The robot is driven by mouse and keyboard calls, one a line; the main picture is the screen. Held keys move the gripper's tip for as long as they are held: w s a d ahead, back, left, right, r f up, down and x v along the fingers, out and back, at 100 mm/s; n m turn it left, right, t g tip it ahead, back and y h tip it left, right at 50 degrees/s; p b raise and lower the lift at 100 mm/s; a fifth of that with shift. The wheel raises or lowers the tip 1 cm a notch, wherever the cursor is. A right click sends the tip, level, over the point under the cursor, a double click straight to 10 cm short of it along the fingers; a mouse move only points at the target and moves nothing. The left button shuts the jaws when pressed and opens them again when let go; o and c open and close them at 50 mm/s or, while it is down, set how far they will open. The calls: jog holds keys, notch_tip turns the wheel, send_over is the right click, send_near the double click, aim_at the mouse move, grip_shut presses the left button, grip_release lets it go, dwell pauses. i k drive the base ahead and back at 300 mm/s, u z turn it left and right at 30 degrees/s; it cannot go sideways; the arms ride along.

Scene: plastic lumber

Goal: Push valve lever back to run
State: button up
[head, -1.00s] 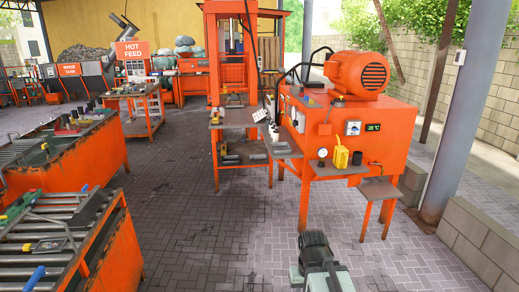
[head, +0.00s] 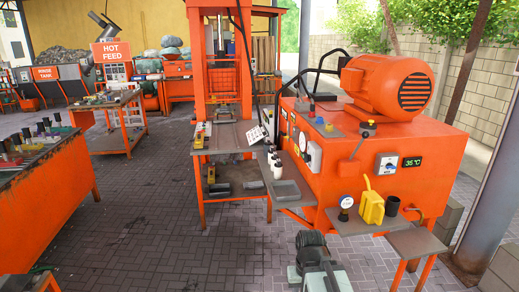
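A lever (head: 361,143) with a dark grey body stands on the front of the orange hydraulic unit (head: 440,150). My gripper's fingers cannot be made out.
A grey shelf (head: 355,226) under the lever holds a gauge (head: 345,205), a yellow can (head: 371,207) and a dark cup (head: 392,205). A lower side table (head: 417,243) juts out at right. A press bench (head: 228,135) stands left of the unit. Paved floor (head: 150,215) is free at left.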

aim_at(296, 85)
jog(key=u, duration=0.05)
jog(key=i, duration=3.2)
jog(key=u, duration=1.85)
